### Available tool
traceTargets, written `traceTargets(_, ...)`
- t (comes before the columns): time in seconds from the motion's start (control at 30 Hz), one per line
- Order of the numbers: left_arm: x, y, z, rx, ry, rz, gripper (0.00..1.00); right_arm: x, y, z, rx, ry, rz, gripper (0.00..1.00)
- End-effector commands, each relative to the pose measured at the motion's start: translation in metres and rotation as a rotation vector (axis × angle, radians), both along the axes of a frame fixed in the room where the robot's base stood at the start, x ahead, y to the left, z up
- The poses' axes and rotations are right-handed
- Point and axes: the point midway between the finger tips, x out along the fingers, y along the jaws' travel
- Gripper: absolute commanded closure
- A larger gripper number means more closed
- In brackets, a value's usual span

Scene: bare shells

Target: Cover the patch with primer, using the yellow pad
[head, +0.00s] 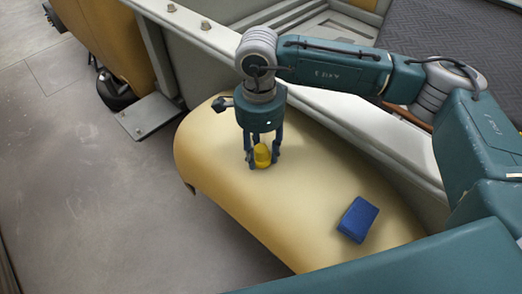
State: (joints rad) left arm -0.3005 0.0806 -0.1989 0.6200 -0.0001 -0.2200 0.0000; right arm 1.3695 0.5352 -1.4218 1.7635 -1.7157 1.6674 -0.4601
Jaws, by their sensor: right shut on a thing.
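My right gripper (263,162) points down over the upper part of a curved, pale yellow shell (310,203). It is shut on the yellow pad (262,152), a small rounded piece between its fingers. The pad is at or just above the shell's surface; I cannot tell if it touches. No distinct patch edge or primer coat can be made out on the shell. The gripper and pad hide the surface beneath them. My left gripper is not in view.
A blue block (358,219) lies on the shell's lower right part. A pale frame rail (190,25) runs behind the shell. Another yellow shell (108,38) stands at upper left. Grey floor (90,190) is clear at left.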

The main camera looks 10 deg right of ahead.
Motion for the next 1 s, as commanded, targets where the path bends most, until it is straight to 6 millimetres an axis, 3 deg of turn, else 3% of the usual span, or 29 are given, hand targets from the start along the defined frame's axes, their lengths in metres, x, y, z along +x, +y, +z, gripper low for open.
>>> traceTargets(0.53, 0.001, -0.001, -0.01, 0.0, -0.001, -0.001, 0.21, 0.002, -0.002, -0.007, 0.0, 0.0, -0.001, 0.86)
traceTargets(1.0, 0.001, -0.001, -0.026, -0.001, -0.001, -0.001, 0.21, 0.019, -0.028, -0.005, 0.001, 0.0, 0.0, 0.86)
